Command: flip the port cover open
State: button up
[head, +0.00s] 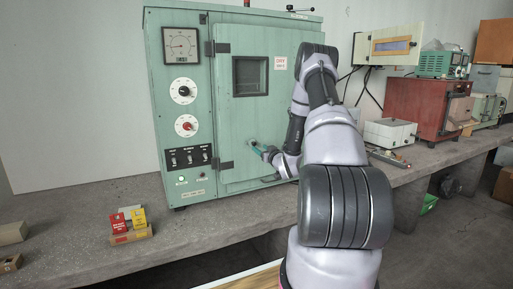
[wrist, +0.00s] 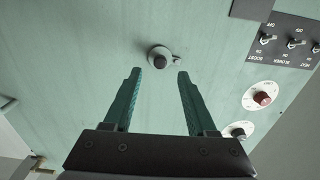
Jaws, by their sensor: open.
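A small round light-grey port fitting with a dark centre (wrist: 160,57) sits on the green oven door (wrist: 90,40), with a small tab on its right side in the wrist view. I take it for the port cover; whether it covers the hole I cannot tell. My gripper (wrist: 159,75) is open and empty, its two teal fingers pointing at the fitting, one tip on each side and slightly short of it. In the head view my gripper (head: 256,148) is at the lower part of the door, and the fitting cannot be made out there.
The control panel with dials and a switch plate (head: 188,157) is left of the door. A dark hinge (wrist: 252,8) lies near the fitting. Red and yellow boxes (head: 131,222) stand on the concrete bench (head: 75,240). A white box (head: 390,132) and red cabinet (head: 415,105) are at right.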

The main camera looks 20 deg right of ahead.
aim_at(255, 144)
jog(key=w, duration=0.5)
jog(key=shift+a, duration=0.1)
grip_shut()
